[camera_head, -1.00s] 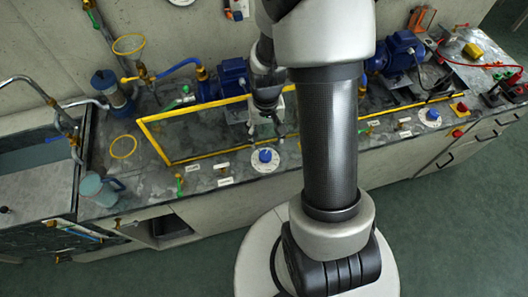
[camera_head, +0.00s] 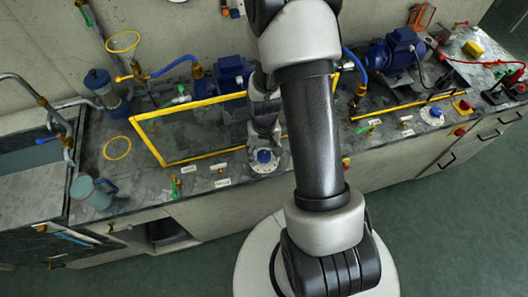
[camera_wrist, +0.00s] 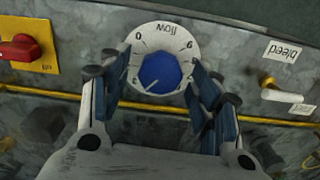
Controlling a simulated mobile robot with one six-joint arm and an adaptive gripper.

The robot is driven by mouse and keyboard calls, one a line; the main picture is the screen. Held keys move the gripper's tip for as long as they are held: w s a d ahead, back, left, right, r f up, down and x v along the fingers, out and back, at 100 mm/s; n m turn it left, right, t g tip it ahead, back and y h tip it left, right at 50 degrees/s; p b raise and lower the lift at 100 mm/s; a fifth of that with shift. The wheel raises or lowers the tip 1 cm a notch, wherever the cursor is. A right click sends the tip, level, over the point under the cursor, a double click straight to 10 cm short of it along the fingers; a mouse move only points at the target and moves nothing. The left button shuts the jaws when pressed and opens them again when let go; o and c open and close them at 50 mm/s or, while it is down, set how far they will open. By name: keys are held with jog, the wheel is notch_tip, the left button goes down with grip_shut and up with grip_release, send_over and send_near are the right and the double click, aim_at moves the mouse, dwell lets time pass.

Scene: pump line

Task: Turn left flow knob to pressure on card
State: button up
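The left flow knob (camera_head: 264,156) is blue and sits on a round white dial at the bench's front edge. In the wrist view the knob (camera_wrist: 160,72) is at the centre of its dial (camera_wrist: 147,34), which is marked "flow" with several numbers. A pale pointer line on it aims toward the lower left of that picture. My gripper (camera_wrist: 158,82) is open, with one finger on each side of the knob; whether they touch it I cannot tell. In the head view my gripper (camera_head: 265,138) is just behind the knob. I cannot make out the card or a gauge reading.
A red switch on a yellow plate (camera_wrist: 44,60) and a bleed valve (camera_wrist: 284,95) flank the dial. A second blue knob (camera_head: 436,111) is farther right. A mug (camera_head: 88,192) stands at the left.

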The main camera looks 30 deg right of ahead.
aim_at(264, 155)
jog(key=c, duration=1)
jog(key=shift+m, duration=0.8)
jog(key=o, duration=1.1)
jog(key=shift+r, duration=0.1)
notch_tip(264, 155, up, 12)
jog(key=shift+f, duration=0.1)
